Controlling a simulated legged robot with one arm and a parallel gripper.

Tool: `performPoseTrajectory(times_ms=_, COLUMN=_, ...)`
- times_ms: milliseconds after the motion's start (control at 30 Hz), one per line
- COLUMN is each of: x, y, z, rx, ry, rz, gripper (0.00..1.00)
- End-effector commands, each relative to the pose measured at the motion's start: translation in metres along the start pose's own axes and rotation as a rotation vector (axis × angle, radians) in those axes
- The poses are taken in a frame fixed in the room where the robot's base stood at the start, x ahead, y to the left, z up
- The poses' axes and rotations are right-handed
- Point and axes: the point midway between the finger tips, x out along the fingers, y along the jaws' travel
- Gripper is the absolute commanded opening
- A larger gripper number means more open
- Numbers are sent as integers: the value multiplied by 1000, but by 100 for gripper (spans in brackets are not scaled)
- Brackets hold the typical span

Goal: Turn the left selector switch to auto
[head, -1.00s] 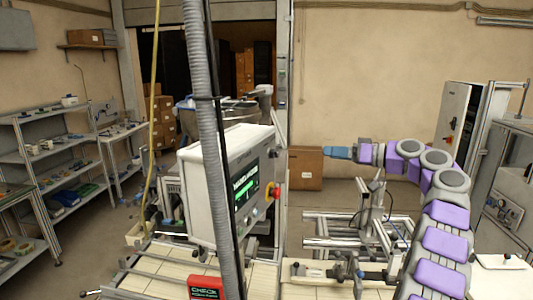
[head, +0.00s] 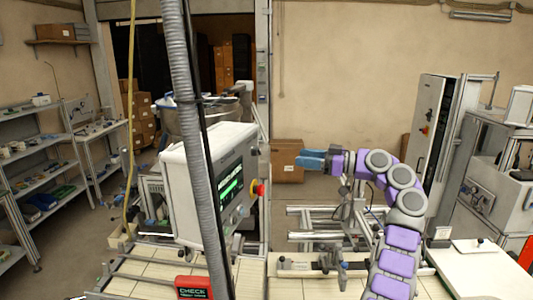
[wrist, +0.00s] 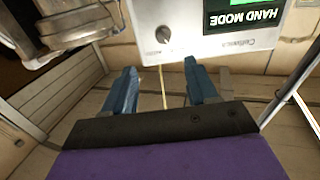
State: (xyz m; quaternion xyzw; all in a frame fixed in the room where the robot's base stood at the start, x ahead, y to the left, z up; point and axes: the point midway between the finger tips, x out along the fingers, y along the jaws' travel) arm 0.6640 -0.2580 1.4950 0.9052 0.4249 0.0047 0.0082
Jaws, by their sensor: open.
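A red stop button (head: 259,188) sticks out of the box's right side. A grey corrugated conduit (head: 186,70) hangs in front of the box. A red "CHECK" sign (head: 193,288) stands below. A cardboard box (head: 287,172) sits behind my gripper.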

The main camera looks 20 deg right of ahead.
Motion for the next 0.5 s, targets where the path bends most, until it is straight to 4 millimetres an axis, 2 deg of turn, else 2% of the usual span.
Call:
performPoseTrajectory(times_ms=100, x=28, y=-2, z=-1, rx=0, ry=1, rz=-4, gripper=58)
performPoseTrajectory(times_ms=500, x=98, y=1, z=-1, rx=2, ry=4, rz=-2, gripper=58)
